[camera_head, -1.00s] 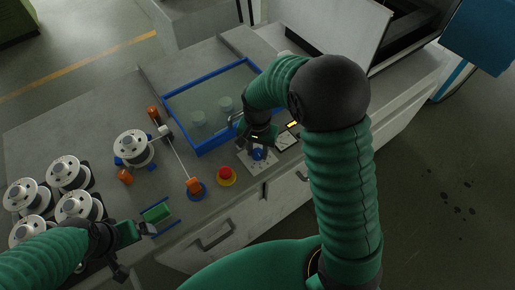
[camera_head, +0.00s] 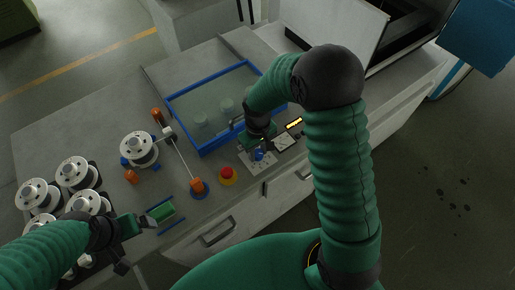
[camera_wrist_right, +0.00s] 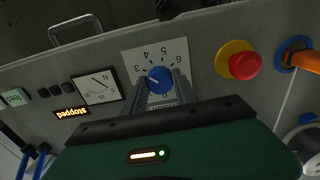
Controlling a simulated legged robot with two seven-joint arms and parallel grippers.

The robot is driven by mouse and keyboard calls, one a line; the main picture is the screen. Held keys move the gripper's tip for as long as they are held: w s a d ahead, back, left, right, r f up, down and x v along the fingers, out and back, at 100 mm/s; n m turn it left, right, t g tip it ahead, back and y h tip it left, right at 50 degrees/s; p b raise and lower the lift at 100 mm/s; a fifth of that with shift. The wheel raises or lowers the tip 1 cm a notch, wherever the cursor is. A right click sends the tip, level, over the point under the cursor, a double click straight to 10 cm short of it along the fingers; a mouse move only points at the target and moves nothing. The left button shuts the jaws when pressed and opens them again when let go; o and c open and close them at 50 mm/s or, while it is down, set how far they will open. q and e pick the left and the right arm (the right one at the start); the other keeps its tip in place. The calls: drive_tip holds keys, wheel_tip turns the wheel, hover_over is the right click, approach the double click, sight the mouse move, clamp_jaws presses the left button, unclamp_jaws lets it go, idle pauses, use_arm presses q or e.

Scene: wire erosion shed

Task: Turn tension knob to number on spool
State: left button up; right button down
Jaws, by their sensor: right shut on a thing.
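The blue tension knob (camera_head: 259,155) sits on a pale dial plate at the table's front; the wrist view shows the knob (camera_wrist_right: 160,79) with 3, 4, 5 and 6 printed around it. A light mark on the knob points left, roughly toward the 3. My right gripper (camera_wrist_right: 161,93) is shut on the knob, one finger on each side. A white spool (camera_head: 138,148) is mounted left of the blue-rimmed tank; its number is too small to read. My left gripper (camera_head: 145,221) is at the front left, beside a green block; its jaw gap is unclear.
A red stop button (camera_head: 227,173) on a yellow base is left of the dial. Several spools (camera_head: 73,172) stand at the left. The blue-rimmed tank (camera_head: 204,153) lies behind.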

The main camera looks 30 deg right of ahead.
drive_tip(key=n+p, duration=0.1)
drive_tip(key=n, duration=0.2)
drive_tip(key=n+p, duration=0.1)
drive_tip(key=n, duration=0.1)
drive_tip(key=shift+w+r+n+p, duration=0.2)
drive_tip(key=shift+r+n+p, duration=0.05)
drive_tip(key=shift+n+p, duration=0.05)
drive_tip(key=n+p, duration=0.2)
drive_tip(key=n, duration=0.2)
drive_tip(key=shift+f+n, duration=0.1)
drive_tip(key=shift+n, duration=0.3)
drive_tip(key=c, duration=1.2)
unclamp_jaws()
drive_tip(key=shift+c, duration=0.2)
drive_tip(key=shift+o, duration=1.4)
drive_tip(key=shift+f, duration=0.1)
drive_tip(key=shift+s, duration=0.1)
